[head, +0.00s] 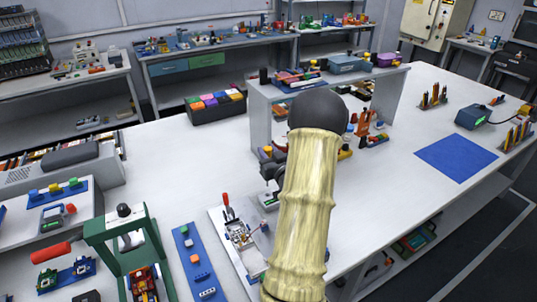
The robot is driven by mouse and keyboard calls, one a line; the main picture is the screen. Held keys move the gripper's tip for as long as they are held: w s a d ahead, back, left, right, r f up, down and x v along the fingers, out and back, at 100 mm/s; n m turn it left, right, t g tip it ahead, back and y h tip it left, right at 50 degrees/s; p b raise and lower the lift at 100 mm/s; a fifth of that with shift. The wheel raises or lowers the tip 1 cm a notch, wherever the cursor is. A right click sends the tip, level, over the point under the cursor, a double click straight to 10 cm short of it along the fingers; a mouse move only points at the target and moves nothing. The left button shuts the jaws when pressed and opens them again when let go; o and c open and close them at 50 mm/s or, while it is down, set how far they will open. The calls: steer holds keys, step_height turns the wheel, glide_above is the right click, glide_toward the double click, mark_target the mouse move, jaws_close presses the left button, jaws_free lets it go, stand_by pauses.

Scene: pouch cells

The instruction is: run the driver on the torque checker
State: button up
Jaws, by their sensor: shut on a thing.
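My yellow ribbed arm with its black round joint rises through the middle of the head view and covers much of the bench behind it. My gripper (270,183) shows only in part, at the left edge of the arm, pointing down over the white bench. It is shut on what seems to be the driver, of which little can be made out. A small grey-green block (268,202), perhaps the torque checker, sits on the bench just under the gripper. Whether the driver touches it I cannot tell.
A white fixture plate (238,232) with a red-handled clamp lies just left of the arm. A green press frame (128,240) and a blue strip (194,262) stand further left. A grey shelf bridge (388,98) stands behind. A blue mat (456,158) lies bare on the right.

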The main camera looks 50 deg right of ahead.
steer(key=shift+r+p, duration=0.65)
steer(key=shift+r, duration=0.7)
